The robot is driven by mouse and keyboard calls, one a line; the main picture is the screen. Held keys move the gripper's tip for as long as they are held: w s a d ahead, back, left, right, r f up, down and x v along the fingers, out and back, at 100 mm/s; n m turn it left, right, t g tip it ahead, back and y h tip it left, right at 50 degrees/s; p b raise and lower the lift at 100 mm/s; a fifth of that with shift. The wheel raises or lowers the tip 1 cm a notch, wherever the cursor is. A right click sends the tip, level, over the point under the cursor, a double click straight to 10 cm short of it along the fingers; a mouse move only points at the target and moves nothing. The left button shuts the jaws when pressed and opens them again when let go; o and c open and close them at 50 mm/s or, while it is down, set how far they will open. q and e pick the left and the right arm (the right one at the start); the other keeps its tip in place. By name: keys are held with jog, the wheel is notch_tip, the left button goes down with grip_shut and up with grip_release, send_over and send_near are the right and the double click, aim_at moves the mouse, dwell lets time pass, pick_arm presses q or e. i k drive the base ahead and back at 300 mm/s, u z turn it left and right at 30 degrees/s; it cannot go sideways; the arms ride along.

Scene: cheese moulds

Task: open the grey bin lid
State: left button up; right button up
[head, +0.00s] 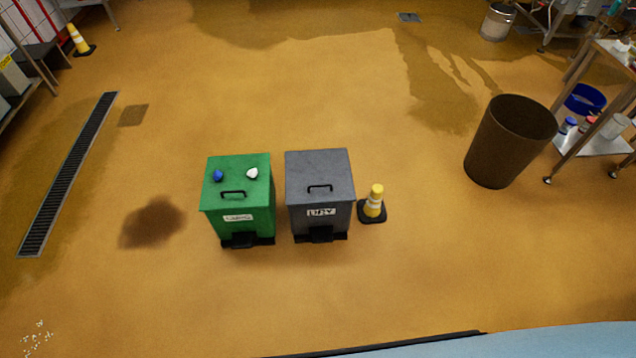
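The grey bin (322,215) stands on the floor in the middle of the head view. Its grey lid (318,168) lies flat and closed on top. A dark handle (320,188) is near the lid's front edge. A white label (321,212) is on the front, and a black pedal (321,234) is at the base. Neither of my grippers shows in the head view.
A green bin (237,215) stands just left, with a blue and a white item on its lid. A small yellow cone (374,203) stands close on the right. A tall brown bin (508,140) and a shelf trolley (597,142) are farther right. The floor in front is clear.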

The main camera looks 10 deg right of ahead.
aim_at(315, 176)
jog(key=u, duration=0.45)
jog(key=i, duration=1.15)
jog(key=z, duration=0.55)
